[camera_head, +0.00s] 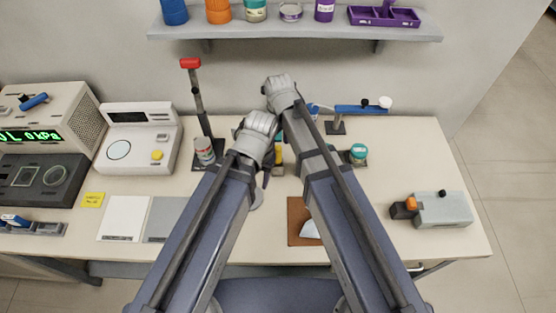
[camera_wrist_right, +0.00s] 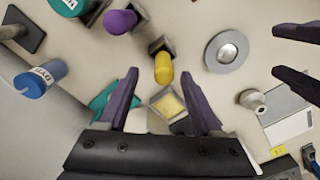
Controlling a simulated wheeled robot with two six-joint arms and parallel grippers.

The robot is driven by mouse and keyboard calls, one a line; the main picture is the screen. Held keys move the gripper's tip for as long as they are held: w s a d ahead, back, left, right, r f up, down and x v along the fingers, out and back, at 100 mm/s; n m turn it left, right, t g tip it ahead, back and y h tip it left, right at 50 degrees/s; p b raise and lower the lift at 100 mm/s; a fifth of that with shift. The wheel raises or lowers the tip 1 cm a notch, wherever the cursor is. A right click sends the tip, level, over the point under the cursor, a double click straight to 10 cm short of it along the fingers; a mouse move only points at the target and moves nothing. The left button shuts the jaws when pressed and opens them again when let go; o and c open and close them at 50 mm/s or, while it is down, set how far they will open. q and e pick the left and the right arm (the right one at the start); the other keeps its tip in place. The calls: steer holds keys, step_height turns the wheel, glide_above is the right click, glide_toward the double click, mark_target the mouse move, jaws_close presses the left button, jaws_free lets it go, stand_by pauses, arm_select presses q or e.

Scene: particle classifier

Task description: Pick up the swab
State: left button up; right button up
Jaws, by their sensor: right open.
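I cannot make out a swab for certain in either view. In the right wrist view my right gripper (camera_wrist_right: 159,74) is open, its two dark purple fingers wide apart. A yellow cylinder (camera_wrist_right: 163,68) shows between the fingertips, and a pale square-edged piece with a yellow face (camera_wrist_right: 168,103) shows nearer the palm. I cannot tell whether the fingers touch either. Two more purple fingers, those of my left gripper (camera_wrist_right: 276,51), show at the right edge, apart with nothing between them. In the head view my wrists and forearms hide most of the middle of the table.
A purple cylinder (camera_wrist_right: 119,21), a blue labelled jar (camera_wrist_right: 41,79) and a round metal dish (camera_wrist_right: 226,51) surround the gripper. A red-topped stand (camera_head: 197,95) is at left, a grey box (camera_head: 443,209) at right. A shelf (camera_head: 290,31) hangs behind.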

mark_target(278, 153)
steer(key=shift+s+a+f+b, duration=0.1)
steer(key=shift+f+b, duration=1.2)
steer(key=shift+b, duration=0.05)
steer(key=shift+s+a+f+b, duration=0.1)
steer(key=shift+f+b, duration=1.2)
steer(key=shift+r, duration=0.1)
steer(key=shift+c, duration=0.2)
jaws_close()
